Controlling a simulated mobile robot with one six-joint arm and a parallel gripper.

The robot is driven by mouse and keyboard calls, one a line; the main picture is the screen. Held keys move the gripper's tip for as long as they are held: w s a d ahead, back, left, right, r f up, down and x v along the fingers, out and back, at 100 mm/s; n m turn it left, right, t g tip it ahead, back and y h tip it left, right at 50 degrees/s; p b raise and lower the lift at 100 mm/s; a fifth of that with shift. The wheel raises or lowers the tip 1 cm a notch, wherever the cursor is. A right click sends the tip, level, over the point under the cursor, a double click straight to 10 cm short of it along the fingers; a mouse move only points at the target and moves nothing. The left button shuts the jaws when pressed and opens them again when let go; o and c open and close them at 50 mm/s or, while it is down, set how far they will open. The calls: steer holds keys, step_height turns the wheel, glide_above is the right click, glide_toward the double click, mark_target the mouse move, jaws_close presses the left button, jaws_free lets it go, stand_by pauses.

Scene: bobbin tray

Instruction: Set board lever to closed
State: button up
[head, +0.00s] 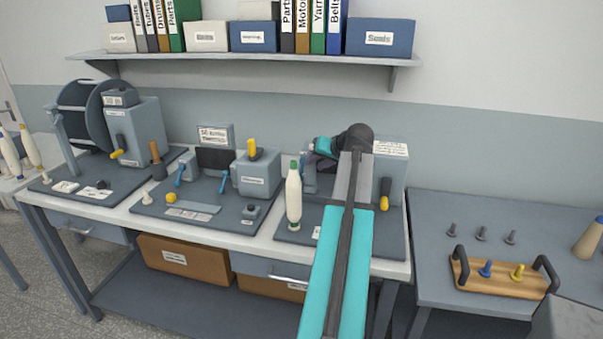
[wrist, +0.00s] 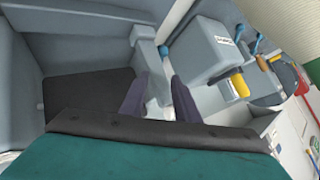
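Several levers show, and I cannot tell by label which is the board lever. In the head view a yellow-handled lever (head: 252,149) stands on the middle machine; a yellow handle also shows in the wrist view (wrist: 240,86). A black lever with a yellow tip (head: 385,194) hangs on the right machine, and another (head: 118,151) is on the left machine. My gripper (wrist: 160,97) has its two dark fingers apart around a gap, with grey surfaces behind and nothing clearly held. In the head view it is largely hidden behind my arm, by the right machine.
A white bobbin with a green top (head: 293,195) stands left of my arm. Two blue-tipped levers (head: 180,172) are on the middle station. A shelf (head: 240,58) with boxes and binders hangs above. A wooden tray (head: 480,280) with blue and yellow pegs lies on the right table.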

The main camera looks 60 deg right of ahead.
mark_target(301, 172)
steer(key=p+x, duration=0.2)
steer(key=x, duration=1)
steer(key=shift+w+d+f+p, duration=0.15)
steer(key=shift+w+f+p, duration=0.05)
steer(key=shift+w+p, duration=0.1)
steer(key=shift+s, duration=0.1)
jaws_close()
steer(key=shift+a, duration=0.2)
